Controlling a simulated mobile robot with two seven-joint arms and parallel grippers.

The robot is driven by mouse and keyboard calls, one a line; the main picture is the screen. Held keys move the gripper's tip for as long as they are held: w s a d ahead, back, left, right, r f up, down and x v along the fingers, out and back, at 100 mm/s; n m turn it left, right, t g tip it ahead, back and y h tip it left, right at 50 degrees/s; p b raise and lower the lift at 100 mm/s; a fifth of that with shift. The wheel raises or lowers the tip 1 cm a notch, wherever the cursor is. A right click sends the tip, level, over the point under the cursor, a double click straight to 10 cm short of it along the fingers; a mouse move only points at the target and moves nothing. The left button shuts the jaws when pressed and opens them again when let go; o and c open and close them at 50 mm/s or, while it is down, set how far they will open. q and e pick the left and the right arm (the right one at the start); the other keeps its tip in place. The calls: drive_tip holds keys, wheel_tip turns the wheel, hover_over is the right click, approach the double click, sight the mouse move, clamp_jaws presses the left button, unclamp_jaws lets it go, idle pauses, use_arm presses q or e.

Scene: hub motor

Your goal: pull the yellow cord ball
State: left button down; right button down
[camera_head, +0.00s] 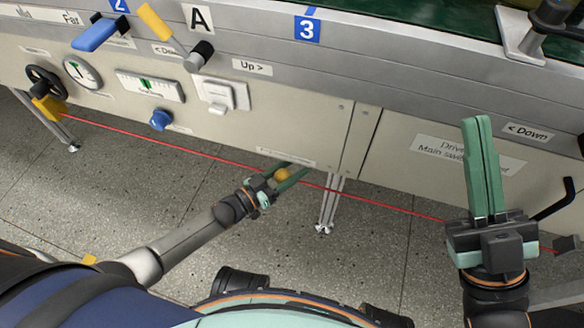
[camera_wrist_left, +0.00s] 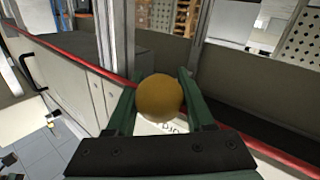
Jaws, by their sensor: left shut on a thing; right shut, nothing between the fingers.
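The yellow cord ball (camera_head: 282,175) sits between the green fingers of my left gripper (camera_head: 288,174), just below the lower edge of the machine panel. In the left wrist view the ball (camera_wrist_left: 159,98) is between both fingertips (camera_wrist_left: 160,100), and the gripper is shut on it. The red cord (camera_head: 400,209) runs across the front of the machine, past the ball on both sides; it also shows in the left wrist view (camera_wrist_left: 80,52). My right gripper (camera_head: 480,125) is shut and empty, pointing up in front of the right panel.
The machine front carries a blue knob (camera_head: 161,119), a white switch (camera_head: 222,95), a gauge (camera_head: 82,72) and levers above. A black handle (camera_head: 556,200) sticks out at the right. A metal leg (camera_head: 328,206) stands right of the ball. The speckled floor below is mostly clear.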

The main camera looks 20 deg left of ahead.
idle(0.3)
